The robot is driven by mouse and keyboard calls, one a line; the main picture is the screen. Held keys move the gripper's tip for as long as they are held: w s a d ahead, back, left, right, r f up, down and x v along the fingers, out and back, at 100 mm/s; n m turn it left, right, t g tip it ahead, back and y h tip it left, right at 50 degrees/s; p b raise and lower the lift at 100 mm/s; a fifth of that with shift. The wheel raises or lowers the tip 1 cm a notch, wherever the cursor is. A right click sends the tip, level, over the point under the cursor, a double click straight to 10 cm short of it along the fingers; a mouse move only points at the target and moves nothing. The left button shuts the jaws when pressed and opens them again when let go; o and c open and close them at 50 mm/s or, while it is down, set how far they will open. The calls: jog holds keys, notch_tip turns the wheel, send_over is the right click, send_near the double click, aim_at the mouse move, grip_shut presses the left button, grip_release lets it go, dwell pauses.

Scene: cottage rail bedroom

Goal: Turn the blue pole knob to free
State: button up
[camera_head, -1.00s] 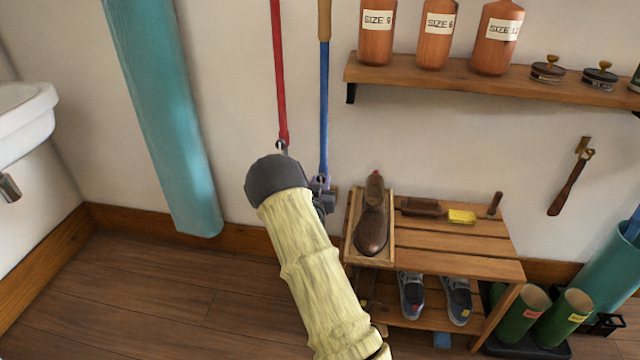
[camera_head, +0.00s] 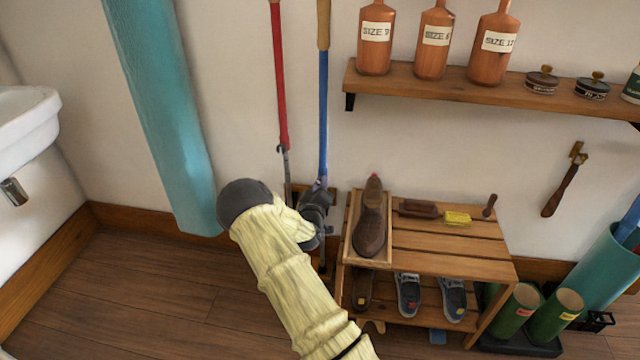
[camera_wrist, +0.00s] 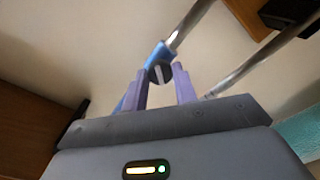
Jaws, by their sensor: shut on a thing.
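The blue pole (camera_head: 323,110) stands upright against the wall, with a tan upper part. Its lower end passes behind my gripper (camera_head: 318,198). In the wrist view, the knob (camera_wrist: 160,74) is a dark round piece with a pale line, at the end of the blue pole's sleeve (camera_wrist: 157,54). My gripper (camera_wrist: 160,70) has its two purple fingers on either side of the knob, shut on it. In the head view the knob is hidden by my gripper and wrist.
A red pole (camera_head: 279,90) stands close to the left. A wooden bench (camera_head: 455,235) with shoes (camera_head: 370,228) is close on the right. A shelf of bottles (camera_head: 480,88) hangs above. A teal column (camera_head: 165,120) stands left, and a white sink (camera_head: 25,125) is far left.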

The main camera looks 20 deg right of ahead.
jog(key=shift+s+n+p, duration=0.15)
jog(key=shift+n+p, duration=0.55)
jog(key=shift+n, duration=3.3)
jog(key=o, duration=1)
